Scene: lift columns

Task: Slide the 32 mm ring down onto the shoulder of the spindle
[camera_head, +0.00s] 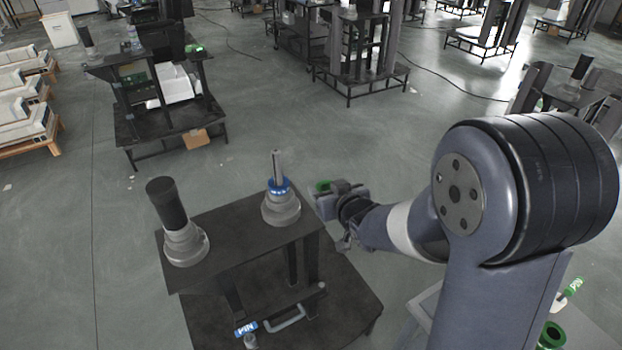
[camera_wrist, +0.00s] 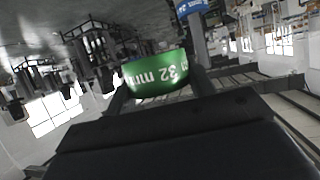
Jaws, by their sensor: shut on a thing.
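The green ring (camera_head: 322,186), marked "32 mm" in the wrist view (camera_wrist: 155,74), is held by my gripper (camera_head: 326,193). The slim grey spindle (camera_head: 277,163) stands upright on a stepped grey base (camera_head: 281,211) near the right edge of the dark stand. A blue ring (camera_head: 279,187) sits around the spindle's lower part. The green ring is to the right of the spindle, apart from it and not around it. The grey post (camera_wrist: 200,45) and part of the blue ring (camera_wrist: 190,8) show behind the green ring in the wrist view, which looks upside down.
A black cylinder (camera_head: 167,202) stands on another stepped grey base (camera_head: 186,246) on the left of the dark stand (camera_head: 238,243). A lower shelf (camera_head: 340,310) carries a handle and a blue "PIN" tag (camera_head: 246,328). Other stands lie farther back across open floor.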

